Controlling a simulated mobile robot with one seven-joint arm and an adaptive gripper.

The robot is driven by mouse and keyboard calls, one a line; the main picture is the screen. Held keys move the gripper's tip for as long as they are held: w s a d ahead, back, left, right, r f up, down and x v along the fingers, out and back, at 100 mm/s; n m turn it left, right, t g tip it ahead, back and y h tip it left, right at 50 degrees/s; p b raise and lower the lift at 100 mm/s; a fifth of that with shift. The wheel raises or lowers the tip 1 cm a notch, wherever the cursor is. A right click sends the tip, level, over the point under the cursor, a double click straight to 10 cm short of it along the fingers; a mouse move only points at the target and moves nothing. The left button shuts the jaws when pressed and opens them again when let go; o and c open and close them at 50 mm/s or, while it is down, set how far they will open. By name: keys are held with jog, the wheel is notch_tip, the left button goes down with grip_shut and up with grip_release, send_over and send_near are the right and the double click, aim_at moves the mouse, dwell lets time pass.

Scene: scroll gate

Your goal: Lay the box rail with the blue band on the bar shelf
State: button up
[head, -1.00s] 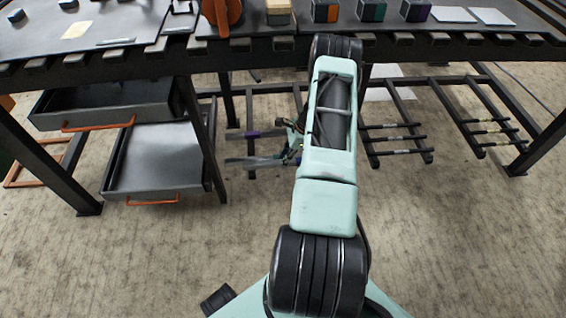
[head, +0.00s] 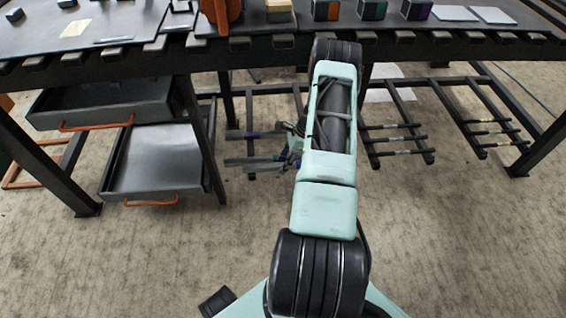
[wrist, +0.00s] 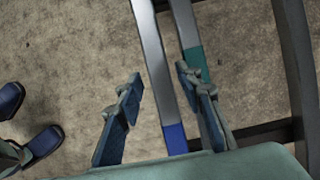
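The box rail with the blue band (wrist: 174,137) is a long grey bar in the wrist view, running up between my fingers. My gripper (wrist: 160,84) is open, with floor visible between its left finger and that rail. A second grey rail with a teal band (wrist: 194,66) runs beside it, close to the right finger. In the head view my gripper (head: 291,145) is low under the table, partly hidden by my arm. Dark bars of the low bar shelf (head: 268,88) show behind.
Two grey drawers (head: 153,158) with orange handles stand pulled out at left. Dark low frames with banded bars (head: 393,152) are at right. The table edge (head: 440,45) spans above my gripper, with coloured blocks on top. The floor in front is clear.

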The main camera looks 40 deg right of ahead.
jog(key=shift+r, duration=0.1)
jog(key=shift+r+p, duration=0.55)
jog(key=shift+p, duration=0.1)
jog(key=p+v, duration=0.1)
jog(key=v, duration=0.6)
jog(key=shift+r+p, duration=0.1)
jog(key=shift+p, duration=0.3)
